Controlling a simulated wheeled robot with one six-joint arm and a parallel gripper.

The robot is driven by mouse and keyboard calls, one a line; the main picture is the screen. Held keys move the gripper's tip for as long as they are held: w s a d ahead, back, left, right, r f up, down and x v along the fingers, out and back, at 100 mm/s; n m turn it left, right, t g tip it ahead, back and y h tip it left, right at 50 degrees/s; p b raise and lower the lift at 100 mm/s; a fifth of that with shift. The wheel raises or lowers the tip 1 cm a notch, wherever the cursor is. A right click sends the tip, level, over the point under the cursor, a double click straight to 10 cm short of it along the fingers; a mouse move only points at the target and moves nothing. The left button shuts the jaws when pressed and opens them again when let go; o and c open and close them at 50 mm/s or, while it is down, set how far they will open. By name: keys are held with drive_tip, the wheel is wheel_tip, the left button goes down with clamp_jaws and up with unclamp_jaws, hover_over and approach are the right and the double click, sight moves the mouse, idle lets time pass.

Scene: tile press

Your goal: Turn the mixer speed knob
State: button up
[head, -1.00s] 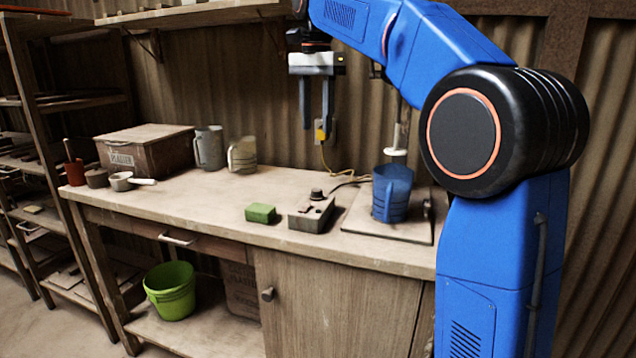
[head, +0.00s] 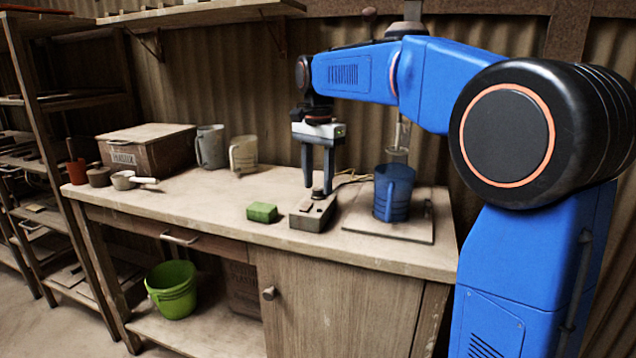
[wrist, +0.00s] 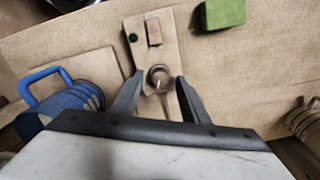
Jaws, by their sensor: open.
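The mixer speed knob (wrist: 158,77) is a small dark round knob on top of a grey-brown control box (head: 306,222). In the head view the knob (head: 317,193) sits at the back end of the box. My gripper (head: 318,190) points straight down over it with the two fingers apart. In the wrist view my gripper (wrist: 157,92) is open, with one finger on each side of the knob. A gap shows between each finger and the knob. I cannot tell exactly how far the fingertips reach down beside it.
A blue jug (head: 394,193) stands on a board (head: 410,232) right of the box. A green block (head: 262,212) lies to its left. Two mugs, a wooden crate (head: 146,148) and small pots stand farther left. The bench top (head: 190,195) between is clear.

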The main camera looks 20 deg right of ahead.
drive_tip(key=shift+f, duration=0.35)
clamp_jaws()
